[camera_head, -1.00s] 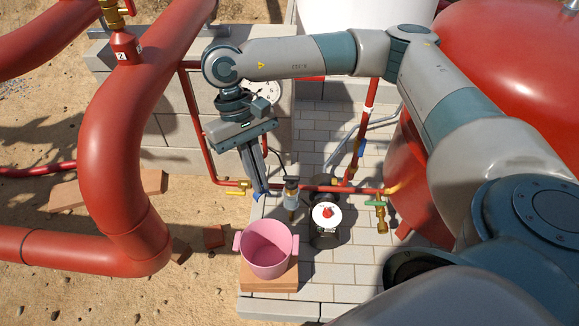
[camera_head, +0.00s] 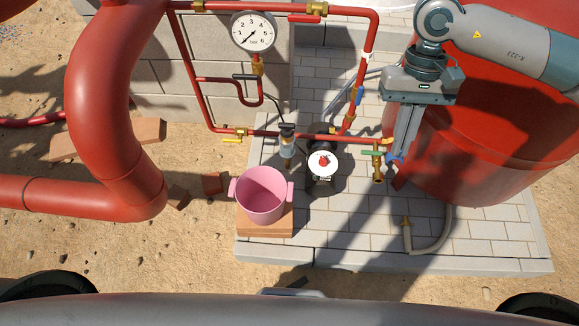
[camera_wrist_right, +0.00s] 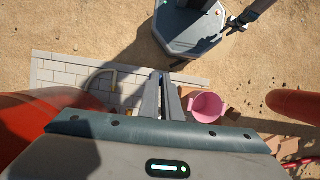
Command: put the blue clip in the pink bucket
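The pink bucket (camera_head: 262,207) stands upright on a wooden board at the left end of the paved pad. It looks empty. It also shows in the wrist view (camera_wrist_right: 207,107), to the right of my fingers. My right gripper (camera_head: 399,158) points down, high at the right, in front of the red tank and well to the right of the bucket. Its fingers are close together, with a small blue piece, the blue clip (camera_head: 394,161), at their tips. The clip is mostly hidden by the fingers in the wrist view. My left gripper is out of view.
A red pipe frame with a pressure gauge (camera_head: 254,32) stands behind the bucket. A pump with a white top (camera_head: 322,164) and a brass valve (camera_head: 378,168) lie between gripper and bucket. A large red pipe (camera_head: 110,110) is at left. The front paving is mostly clear.

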